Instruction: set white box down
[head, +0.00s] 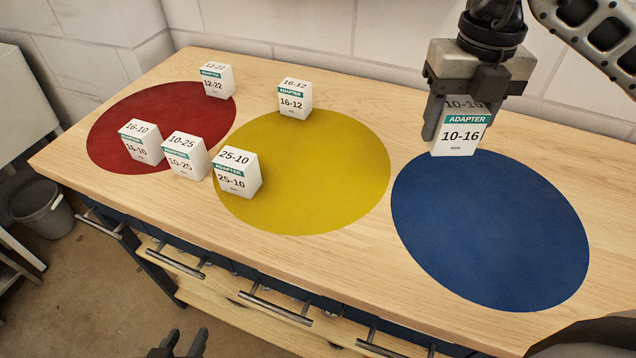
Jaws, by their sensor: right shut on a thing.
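My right gripper (464,108) is shut on a white box (458,141) labelled ADAPTER 10-16, at the far edge of the blue disc (490,230). The box is upright, its top partly hidden by the fingers. I cannot tell whether its base touches the bench. My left gripper (183,343) shows only its dark fingertips at the bottom edge, apart and with nothing between them, in front of the bench.
The blue disc is bare.

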